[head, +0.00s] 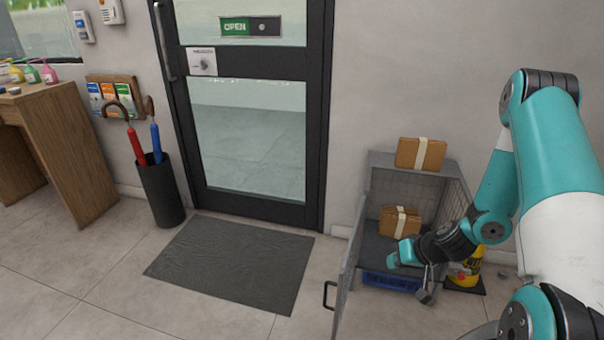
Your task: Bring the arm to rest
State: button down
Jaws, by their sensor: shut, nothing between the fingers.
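My arm reaches in from the right side of the head view, bent, with its end low in front of the grey mesh locker (386,162). My gripper (397,259) is shut and empty, at the locker's open front. One brown parcel with a pale band (400,223) sits inside the locker, behind my gripper. Another brown parcel with a pale band (420,154) lies on top of the locker. The locker door (347,275) stands open towards the camera, to the left of my gripper. My wrist hides part of the locker's inside.
A yellow object (466,272) stands on the floor right of the locker. A glass door (250,125) with a dark mat (235,262) before it is left. An umbrella stand (162,192) and wooden counter (62,150) are farther left. The floor in front is clear.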

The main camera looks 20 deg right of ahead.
jog(key=w+a+r+n+g+y+p, duration=0.1)
jog(key=a+r+n+g+p, duration=0.15)
jog(key=a+r, duration=0.75)
jog(key=a+r+n+g+y+p, duration=0.1)
jog(key=a+r+n, duration=0.2)
jog(key=a+r, duration=0.65)
jog(key=s+a+r+n+g+p, duration=0.1)
jog(key=s+a+r, duration=0.2)
jog(key=s+r, duration=0.3)
jog(key=s+a+r+n+g+p, duration=0.1)
jog(key=s+a+r+n, duration=0.1)
jog(key=s+r, duration=0.4)
jog(key=s+a+r+n+g+h+p, duration=0.1)
jog(key=s+a+r+n, duration=0.1)
jog(key=s+r, duration=0.4)
notch_tip(320, 180, up, 2)
jog(key=shift+s+a+p, duration=0.3)
jog(key=shift+s+a, duration=0.05)
jog(key=shift+a, duration=0.55)
